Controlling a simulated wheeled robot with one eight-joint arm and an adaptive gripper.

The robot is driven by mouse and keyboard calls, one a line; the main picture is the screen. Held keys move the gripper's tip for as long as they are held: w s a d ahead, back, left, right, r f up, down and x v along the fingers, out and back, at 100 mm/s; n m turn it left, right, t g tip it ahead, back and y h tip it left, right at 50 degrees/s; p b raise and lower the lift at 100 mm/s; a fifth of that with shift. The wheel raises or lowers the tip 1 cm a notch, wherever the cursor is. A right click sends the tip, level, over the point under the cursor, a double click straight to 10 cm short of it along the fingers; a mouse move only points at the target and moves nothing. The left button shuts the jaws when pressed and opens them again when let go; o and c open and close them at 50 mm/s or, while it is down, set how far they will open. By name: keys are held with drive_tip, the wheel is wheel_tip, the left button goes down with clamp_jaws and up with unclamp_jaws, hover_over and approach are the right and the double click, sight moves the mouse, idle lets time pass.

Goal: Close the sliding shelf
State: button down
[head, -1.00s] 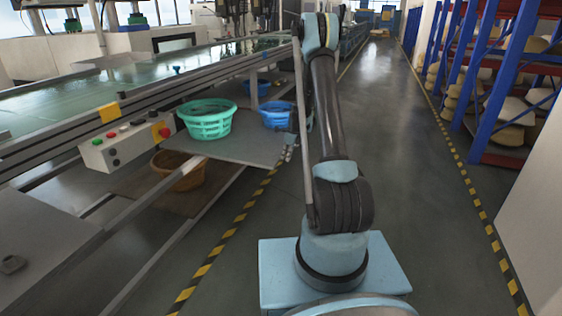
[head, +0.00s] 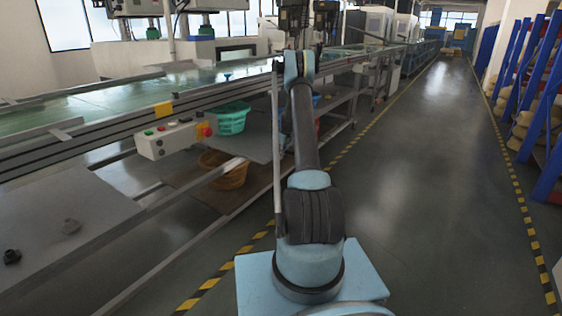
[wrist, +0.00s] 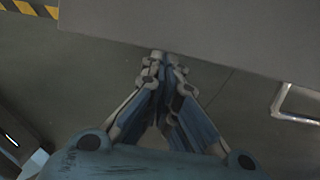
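The sliding shelf (head: 258,148) is a flat grey panel below the conveyor on the left side of the aisle, still partly out from under it. A green basket (head: 231,122) stands on it, its top close under the conveyor rail. In the wrist view a grey panel, apparently the shelf (wrist: 230,35), fills the top, its edge slanting across. My gripper (wrist: 165,60) has its fingertips drawn together at that edge, with nothing seen between them. I cannot tell whether they touch it. In the head view my arm hides the gripper and the shelf's outer end.
An orange basket (head: 224,170) sits on a lower brown shelf. A control box (head: 172,138) with buttons juts out from the conveyor rail. A grey plate (head: 75,215) lies at front left. The aisle floor (head: 425,190) to the right is clear up to the blue racks (head: 545,130).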

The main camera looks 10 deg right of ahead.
sight(255, 149)
drive_tip(key=w+a, duration=1.2)
drive_tip(key=shift+w+a, duration=0.25)
drive_tip(key=shift+a, duration=0.1)
